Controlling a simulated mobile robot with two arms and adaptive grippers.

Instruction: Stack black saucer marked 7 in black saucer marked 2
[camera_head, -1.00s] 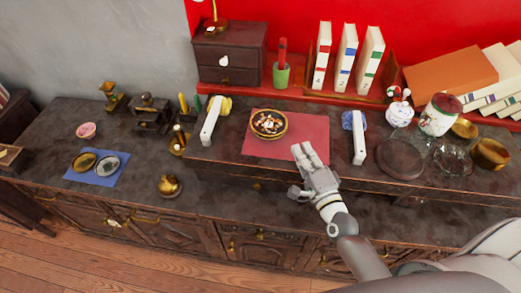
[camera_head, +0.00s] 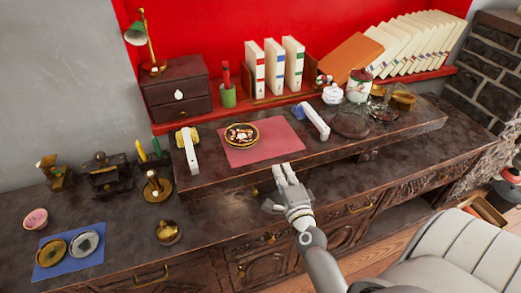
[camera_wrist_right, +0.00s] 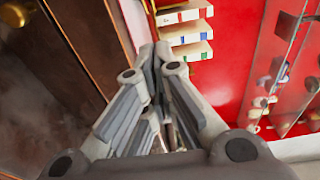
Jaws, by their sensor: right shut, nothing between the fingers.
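A round black dish with a gold rim and a pale pattern (camera_head: 241,134) lies on the red-pink mat (camera_head: 275,150) on the raised shelf. It may be one saucer or several nested; no number can be read, so I cannot tell which is marked 7 or 2. My right gripper (camera_head: 283,168) is shut and empty near the mat's front edge, apart from the dish. In the right wrist view the fingers (camera_wrist_right: 161,50) are together with nothing between them; no saucer shows there. My left gripper is not in view.
A blue mat (camera_head: 72,254) with two round dishes lies at lower left, near a brass pot (camera_head: 168,232). Books (camera_head: 274,68) stand behind.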

